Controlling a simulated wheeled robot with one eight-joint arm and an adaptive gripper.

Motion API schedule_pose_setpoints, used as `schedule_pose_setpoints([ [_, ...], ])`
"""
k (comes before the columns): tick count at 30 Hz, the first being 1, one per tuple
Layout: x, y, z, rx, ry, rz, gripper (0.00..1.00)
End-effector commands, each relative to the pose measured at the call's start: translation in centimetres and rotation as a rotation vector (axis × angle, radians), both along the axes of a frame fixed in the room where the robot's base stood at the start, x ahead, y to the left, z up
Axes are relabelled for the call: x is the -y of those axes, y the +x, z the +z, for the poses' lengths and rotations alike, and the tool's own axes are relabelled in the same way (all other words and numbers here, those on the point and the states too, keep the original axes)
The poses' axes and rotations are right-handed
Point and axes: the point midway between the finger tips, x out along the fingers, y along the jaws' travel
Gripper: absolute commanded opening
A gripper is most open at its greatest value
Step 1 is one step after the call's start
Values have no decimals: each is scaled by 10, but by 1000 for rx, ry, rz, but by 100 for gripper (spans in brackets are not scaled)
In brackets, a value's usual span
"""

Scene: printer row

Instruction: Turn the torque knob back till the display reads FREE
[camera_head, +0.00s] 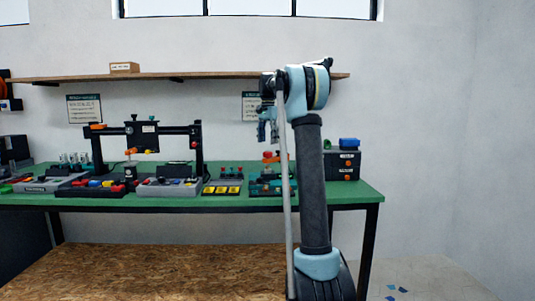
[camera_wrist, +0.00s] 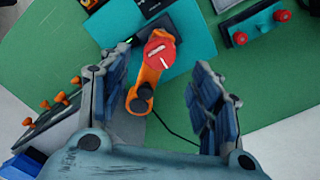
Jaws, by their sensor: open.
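A red round knob (camera_wrist: 160,54) with white marks sits on top of an orange arm (camera_wrist: 148,82) over a teal base (camera_wrist: 190,30); it looks like the torque knob. In the head view, the teal fixture (camera_head: 270,185) with its orange and red top (camera_head: 271,157) stands on the green bench, partly behind my arm. My gripper (camera_head: 268,135) hangs above it, pointing down. In the wrist view, my gripper (camera_wrist: 158,68) is open and empty, its fingers on either side of the orange arm and knob. I cannot make out any display reading.
A teal block with red knobs (camera_wrist: 258,25) lies right of the fixture in the wrist view. A dark box with orange knobs (camera_head: 343,165) stands at the bench's right. Trays (camera_head: 170,188) and a black gantry (camera_head: 142,135) fill the left. A shelf (camera_head: 200,76) runs above.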

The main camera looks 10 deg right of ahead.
Motion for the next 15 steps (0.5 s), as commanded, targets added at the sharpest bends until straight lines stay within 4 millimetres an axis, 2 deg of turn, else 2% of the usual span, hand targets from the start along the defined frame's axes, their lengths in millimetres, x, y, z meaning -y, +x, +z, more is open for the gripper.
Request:
schedule_pose_setpoints([
  [7, 0, 0, -39, 0, 0, 0, 58],
  [15, 0, 0, -59, 0, 0, 0, 58],
])
